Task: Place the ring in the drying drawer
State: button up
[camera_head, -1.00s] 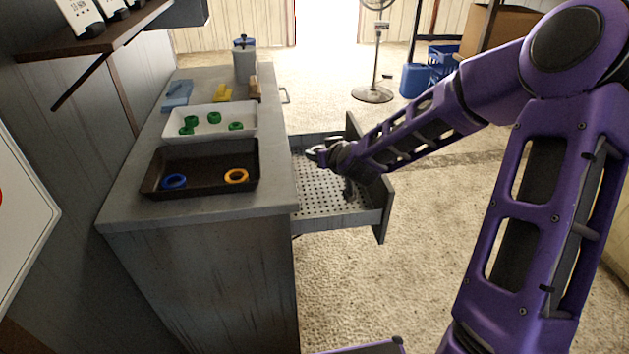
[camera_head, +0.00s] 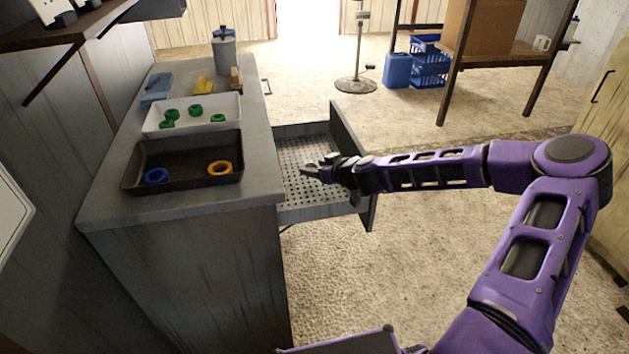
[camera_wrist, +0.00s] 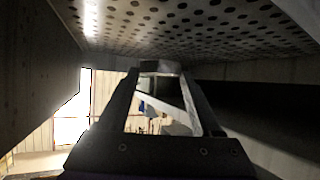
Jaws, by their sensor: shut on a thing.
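The drying drawer (camera_head: 298,206) stands pulled out from the right side of the counter, with a grey floor full of small holes. My gripper (camera_head: 312,170) is over this floor, inside the drawer's outline, reaching in from the right. It is shut on a small grey thing, taken to be the ring (camera_wrist: 160,67), at the fingertips; its round shape is not clear. In the wrist view the perforated floor (camera_wrist: 190,22) fills the top of the picture. The gap between ring and floor is hard to judge.
A dark tray (camera_head: 190,147) on the counter holds a blue ring (camera_head: 156,176) and an orange ring (camera_head: 220,168). A white tray (camera_head: 230,106) behind it holds several green rings. The drawer's raised front panel (camera_head: 346,135) stands near my wrist.

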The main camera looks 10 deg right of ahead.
aim_at(317, 187)
notch_tip(317, 187, down, 4)
jog(key=shift+f+b, duration=0.15)
jog(key=shift+b, duration=0.2)
jog(key=o, duration=1.4)
jog(key=shift+c, duration=0.2)
jog(key=p+v, duration=0.1)
jog(key=v, duration=1.1)
jog(key=shift+s, duration=0.1)
